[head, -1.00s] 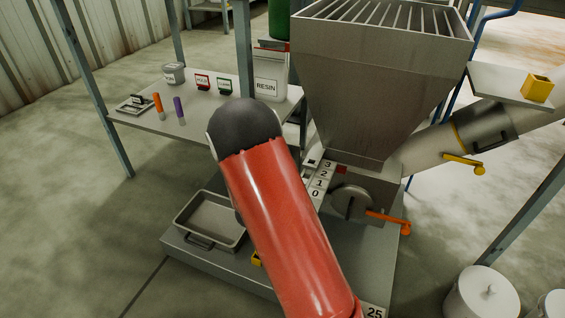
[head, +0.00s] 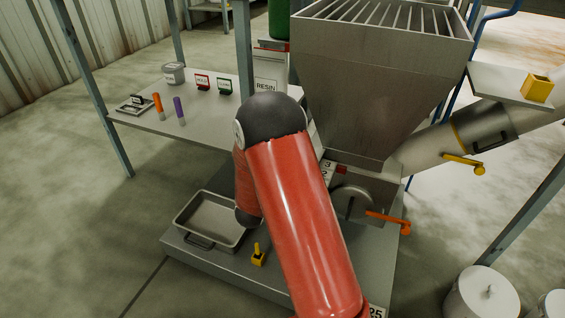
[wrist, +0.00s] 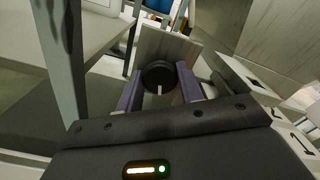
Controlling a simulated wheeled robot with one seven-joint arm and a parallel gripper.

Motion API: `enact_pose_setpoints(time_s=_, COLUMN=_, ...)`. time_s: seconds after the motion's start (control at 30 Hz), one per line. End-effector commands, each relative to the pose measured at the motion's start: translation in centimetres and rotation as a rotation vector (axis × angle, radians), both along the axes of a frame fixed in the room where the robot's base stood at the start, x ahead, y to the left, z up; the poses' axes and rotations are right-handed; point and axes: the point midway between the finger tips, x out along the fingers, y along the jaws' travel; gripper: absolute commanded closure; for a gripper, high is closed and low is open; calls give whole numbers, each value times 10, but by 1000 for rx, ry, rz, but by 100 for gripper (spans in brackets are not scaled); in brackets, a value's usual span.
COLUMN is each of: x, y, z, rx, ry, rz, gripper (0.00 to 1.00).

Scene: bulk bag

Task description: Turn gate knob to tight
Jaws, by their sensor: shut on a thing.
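The gate knob (wrist: 158,72) is a dark round knob with a white line on its face, in front of a pale plate (wrist: 168,45) in the wrist view. The line runs from the knob's middle toward the bottom of the picture. My gripper (wrist: 160,79) has its two purple fingers on either side of the knob and is shut on it. No word for tight is readable on the knob or plate. In the head view my red arm hides the gripper and the knob.
The hopper (head: 380,75) stands right of my arm, with an orange-handled disc (head: 352,203) below. A tray (head: 210,222) and a small yellow item (head: 258,257) lie on the platform at left. A side table (head: 150,118) carries markers and tubs.

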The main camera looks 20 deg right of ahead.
Motion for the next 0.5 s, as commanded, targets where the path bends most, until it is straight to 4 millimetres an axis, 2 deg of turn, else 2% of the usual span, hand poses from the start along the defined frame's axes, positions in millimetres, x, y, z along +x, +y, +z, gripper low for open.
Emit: enact_pose_setpoints(time_s=0.5, x=-1, y=1, z=-2, rx=54, ry=-47, rz=1, gripper=86)
